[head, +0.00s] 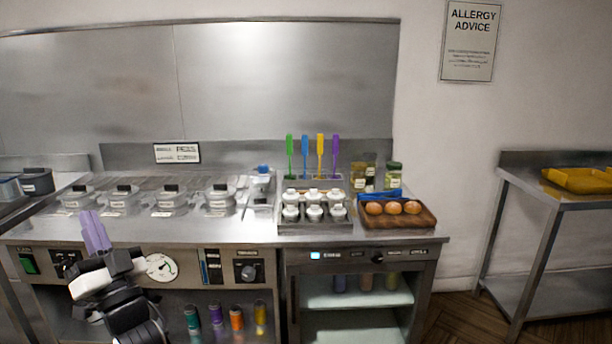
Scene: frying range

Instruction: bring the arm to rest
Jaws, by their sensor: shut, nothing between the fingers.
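My gripper (96,232) shows at the lower left in the head view, at the end of my black and white arm. Its purple fingers point up and are together, with nothing between them. It is in front of the range's front edge, left of the round dial (162,268). It appears apart from the lidded containers (121,198) behind it. The arm's lower part runs out of the picture at the bottom.
The steel counter (255,232) holds a rack of white-topped pots (314,212), upright coloured tools (305,150), jars (393,175) and a wooden tray (425,219) with brown round items. A side table (575,200) with a yellow tray (580,180) stands right, beyond open floor (460,305).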

